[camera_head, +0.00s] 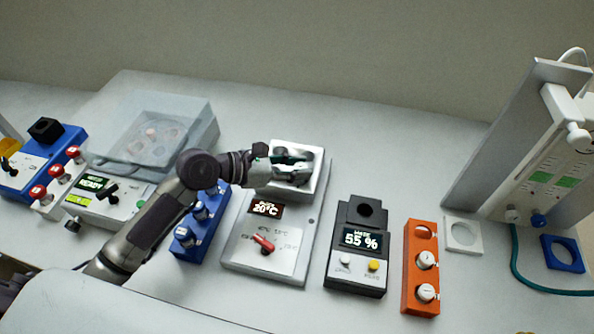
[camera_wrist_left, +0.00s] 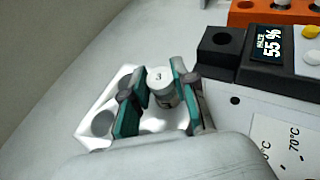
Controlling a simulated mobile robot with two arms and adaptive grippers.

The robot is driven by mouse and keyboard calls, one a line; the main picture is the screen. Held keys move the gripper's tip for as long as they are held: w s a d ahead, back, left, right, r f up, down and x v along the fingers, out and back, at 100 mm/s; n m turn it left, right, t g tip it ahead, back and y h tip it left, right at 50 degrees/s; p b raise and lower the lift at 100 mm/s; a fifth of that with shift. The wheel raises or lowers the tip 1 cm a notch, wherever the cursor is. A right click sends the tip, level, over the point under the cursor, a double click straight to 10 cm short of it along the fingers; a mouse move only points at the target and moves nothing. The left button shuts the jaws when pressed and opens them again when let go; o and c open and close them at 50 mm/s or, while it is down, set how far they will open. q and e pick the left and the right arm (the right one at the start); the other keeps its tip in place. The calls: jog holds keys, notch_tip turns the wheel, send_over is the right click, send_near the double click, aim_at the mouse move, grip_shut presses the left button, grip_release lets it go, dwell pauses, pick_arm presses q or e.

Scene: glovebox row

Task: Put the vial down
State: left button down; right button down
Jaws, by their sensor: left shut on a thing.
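My left gripper (camera_head: 290,165) is over the pale metal block (camera_head: 312,148) at the back of the grey heating unit, whose display reads 20°C. In the left wrist view the gripper (camera_wrist_left: 158,100) is shut on a small clear vial (camera_wrist_left: 162,92) with a white cap marked 3. The vial looks about upright between the green finger pads. The block (camera_wrist_left: 92,146) lies below and around the fingers, with round wells (camera_wrist_left: 103,123) beside the left finger. The vial's lower end is hidden, so I cannot tell whether it is in a well. My right gripper is not in view.
A black meter (camera_head: 357,248) reading 55 % and an orange rack (camera_head: 421,275) with white-capped vials stand to the right. A blue rack (camera_head: 186,247) stands left, under my arm. A clear-lidded box (camera_head: 150,135) is behind left. The bench behind the block is clear.

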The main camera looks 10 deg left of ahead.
pick_arm(q)
jog(key=shift+f, duration=0.75)
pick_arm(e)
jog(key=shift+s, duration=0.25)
pick_arm(q)
jog(key=c, duration=0.9)
grip_release()
jog(key=shift+f, duration=0.1)
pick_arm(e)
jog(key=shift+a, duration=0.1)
pick_arm(q)
jog(key=shift+a, duration=0.1)
jog(key=b+v, duration=0.1)
jog(key=v, duration=1.1)
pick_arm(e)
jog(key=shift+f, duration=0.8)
